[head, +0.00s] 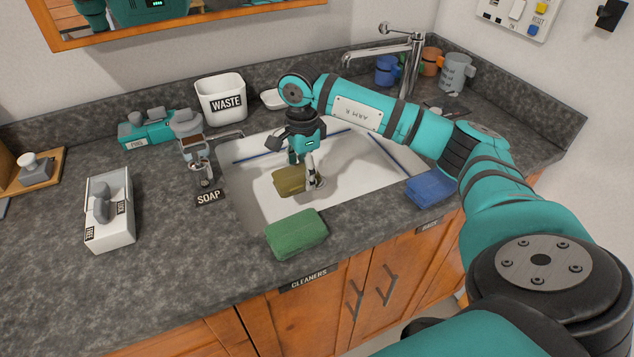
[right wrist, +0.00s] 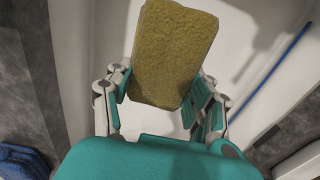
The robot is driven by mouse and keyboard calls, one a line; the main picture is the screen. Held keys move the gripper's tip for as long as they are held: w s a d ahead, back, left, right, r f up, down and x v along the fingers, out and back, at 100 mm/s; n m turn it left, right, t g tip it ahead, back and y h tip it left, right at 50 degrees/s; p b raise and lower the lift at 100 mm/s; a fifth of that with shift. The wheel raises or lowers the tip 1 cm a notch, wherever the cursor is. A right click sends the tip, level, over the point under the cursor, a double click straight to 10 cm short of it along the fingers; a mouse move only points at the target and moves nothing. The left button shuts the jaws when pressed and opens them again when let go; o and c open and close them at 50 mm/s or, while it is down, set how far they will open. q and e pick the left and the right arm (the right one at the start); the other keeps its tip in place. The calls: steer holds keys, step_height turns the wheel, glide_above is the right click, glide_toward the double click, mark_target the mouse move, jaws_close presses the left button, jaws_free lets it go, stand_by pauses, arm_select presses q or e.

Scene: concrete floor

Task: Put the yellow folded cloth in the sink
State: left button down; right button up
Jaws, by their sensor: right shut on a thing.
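The yellow folded cloth (head: 289,181) is an olive-yellow block inside the white sink (head: 375,178), in its left part. My right gripper (head: 304,170) reaches down into the sink and is shut on the cloth. In the right wrist view the cloth (right wrist: 172,55) sits between the two teal fingers (right wrist: 160,100), with the white basin behind it. I cannot tell whether the cloth touches the sink floor. My left gripper is not in view.
A green folded cloth (head: 296,234) lies at the sink's front edge and a blue one (head: 431,188) at its right. A soap dispenser (head: 203,170) stands left of the sink. The waste bin (head: 221,98) and faucet (head: 404,65) are behind. Mugs (head: 456,73) stand back right.

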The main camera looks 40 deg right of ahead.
mark_target(306, 208)
step_height(306, 208, down, 10)
steer(key=shift+s+r+p, duration=0.1)
steer(key=shift+p, duration=0.3)
steer(key=o, duration=1)
steer(key=shift+r, duration=0.1)
step_height(306, 208, up, 12)
steer(key=shift+r, duration=0.1)
